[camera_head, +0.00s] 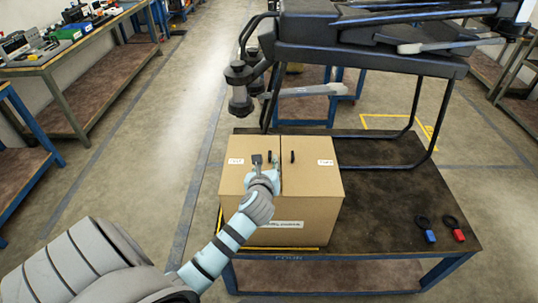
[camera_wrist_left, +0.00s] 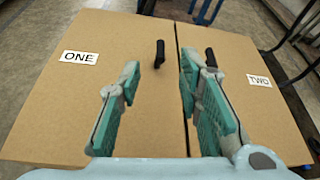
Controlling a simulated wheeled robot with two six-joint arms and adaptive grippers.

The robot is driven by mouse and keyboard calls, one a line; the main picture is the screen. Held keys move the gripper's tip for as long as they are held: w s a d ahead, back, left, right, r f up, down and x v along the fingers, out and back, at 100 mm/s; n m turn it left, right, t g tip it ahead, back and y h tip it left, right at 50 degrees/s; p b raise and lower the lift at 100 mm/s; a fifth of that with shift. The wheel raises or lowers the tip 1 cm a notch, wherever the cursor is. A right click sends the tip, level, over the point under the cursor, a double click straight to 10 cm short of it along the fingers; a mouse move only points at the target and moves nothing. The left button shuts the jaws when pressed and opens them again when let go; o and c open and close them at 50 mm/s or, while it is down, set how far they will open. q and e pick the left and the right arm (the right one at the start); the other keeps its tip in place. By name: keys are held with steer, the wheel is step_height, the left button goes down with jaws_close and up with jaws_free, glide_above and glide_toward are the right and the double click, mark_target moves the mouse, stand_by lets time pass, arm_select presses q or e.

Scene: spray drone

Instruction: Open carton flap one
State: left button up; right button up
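A closed cardboard carton (camera_head: 300,208) stands on the dark table. Its top has two flaps meeting at a central seam. Flap one (camera_wrist_left: 100,110), with a white "ONE" label, is on the left; flap two (camera_wrist_left: 255,110), labelled "TWO", is on the right. Each flap has a small black handle near the seam: flap one's handle (camera_wrist_left: 160,53) and flap two's handle (camera_wrist_left: 211,58). My left gripper (camera_head: 266,160) is open over flap one. In the left wrist view flap one's handle appears just beyond the gap between its fingertips, apparently untouched. My right gripper is out of view.
The dark spray drone (camera_head: 370,40) stands behind the carton on black legs on the table (camera_head: 385,255). Rings with a blue tag (camera_head: 430,236) and a red tag (camera_head: 458,234) lie to the carton's right. Workbenches stand at the left; the floor between is clear.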

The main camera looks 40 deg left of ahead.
mark_target(269, 157)
arm_select(q)
steer(key=x, duration=0.9)
steer(key=shift+s, duration=0.1)
jaws_close()
